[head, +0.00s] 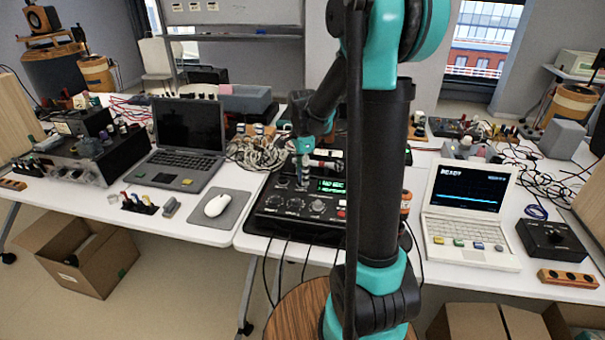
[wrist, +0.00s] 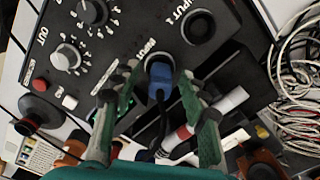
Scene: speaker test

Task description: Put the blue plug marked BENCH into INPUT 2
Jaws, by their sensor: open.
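The blue plug (wrist: 158,82) sits at a socket of the black device (wrist: 120,18) in the wrist view, its dark cable running down toward my gripper. The label beside that socket reads INPUT, but I cannot make out its number, nor any marking on the plug. How far in the plug is cannot be told. My gripper (wrist: 158,74) is open, one finger on each side of the plug, with gaps showing. The INPUT 1 socket (wrist: 197,26) beside it looks empty. In the head view, my gripper (head: 304,165) is low over the device (head: 285,222); the plug is not discernible there.
Knobs and a red button (wrist: 40,86) are on the device face. White and red cylindrical pieces (wrist: 230,100) lie close to the right finger. A laptop (head: 188,140) stands left and a white READY-screen computer (head: 465,215) right.

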